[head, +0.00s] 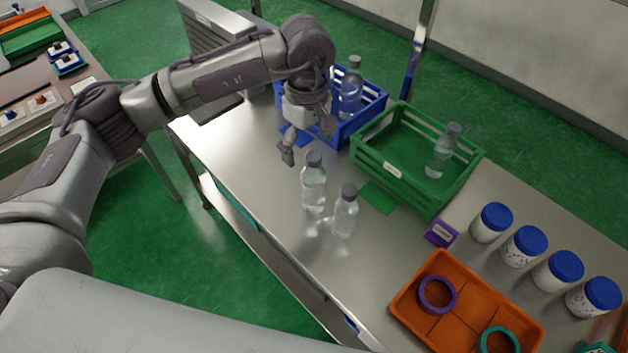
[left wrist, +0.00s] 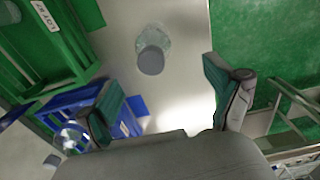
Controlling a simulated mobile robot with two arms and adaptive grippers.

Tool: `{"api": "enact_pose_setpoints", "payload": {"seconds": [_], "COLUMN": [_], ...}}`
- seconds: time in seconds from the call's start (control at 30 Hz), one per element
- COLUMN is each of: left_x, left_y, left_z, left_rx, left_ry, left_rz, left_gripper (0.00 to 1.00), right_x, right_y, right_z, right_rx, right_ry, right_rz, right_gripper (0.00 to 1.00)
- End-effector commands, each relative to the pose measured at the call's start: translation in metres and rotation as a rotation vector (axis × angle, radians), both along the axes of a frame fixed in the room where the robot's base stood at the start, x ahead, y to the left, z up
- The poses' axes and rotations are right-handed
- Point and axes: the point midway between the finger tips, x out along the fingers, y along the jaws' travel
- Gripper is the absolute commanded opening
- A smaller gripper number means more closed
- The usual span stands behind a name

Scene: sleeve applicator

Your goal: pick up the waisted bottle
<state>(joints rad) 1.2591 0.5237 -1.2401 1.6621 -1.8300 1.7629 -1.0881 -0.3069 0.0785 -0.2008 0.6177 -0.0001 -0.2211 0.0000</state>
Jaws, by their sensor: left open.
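Two clear bottles with grey caps stand upright on the metal table: a left one (head: 313,188) and a right one (head: 345,217). I cannot tell for sure which has the waist. My left gripper (head: 307,142) is open and empty, just behind and above the left bottle, pointing down. In the left wrist view one bottle (left wrist: 152,55) shows from above, ahead of the open fingers (left wrist: 165,98) and apart from them. Similar bottles stand in the blue crate (head: 350,92) and the green crate (head: 441,155). My right gripper is out of view.
The blue crate (head: 368,125) and green crate (head: 398,188) stand along the far side. Several blue-lidded jars (head: 524,248), a purple box (head: 441,233) and an orange tray (head: 408,304) holding rings are at right. The table left of the bottles is clear.

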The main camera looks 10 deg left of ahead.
Motion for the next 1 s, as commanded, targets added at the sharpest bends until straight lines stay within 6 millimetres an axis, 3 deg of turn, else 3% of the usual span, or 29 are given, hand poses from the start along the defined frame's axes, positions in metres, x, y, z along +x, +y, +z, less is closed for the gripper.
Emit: {"api": "enact_pose_setpoints", "payload": {"seconds": [0.13, 0.37, 0.5, 0.63, 0.93, 1.0], "left_x": [0.000, 0.000, 0.001, 0.002, 0.003, 0.003], "left_y": [-0.001, -0.004, -0.011, -0.011, -0.011, -0.011], "left_z": [-0.021, -0.036, -0.055, -0.074, -0.083, -0.083], "left_rx": [-0.002, -0.002, -0.004, -0.002, -0.004, -0.004], "left_ry": [0.004, 0.004, 0.006, 0.004, 0.001, 0.001], "left_rz": [0.001, 0.000, 0.001, 0.002, 0.000, 0.000], "left_gripper": [0.91, 0.91, 0.91, 0.91, 0.91, 0.81], "right_x": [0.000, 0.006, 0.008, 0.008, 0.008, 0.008], "right_y": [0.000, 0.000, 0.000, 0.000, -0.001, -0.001], "right_z": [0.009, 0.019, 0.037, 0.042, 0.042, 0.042], "right_rx": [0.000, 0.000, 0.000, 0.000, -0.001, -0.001], "right_ry": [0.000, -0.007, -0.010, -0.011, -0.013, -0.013], "right_rz": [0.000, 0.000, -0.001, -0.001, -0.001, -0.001], "right_gripper": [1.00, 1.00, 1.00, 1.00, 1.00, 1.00]}}
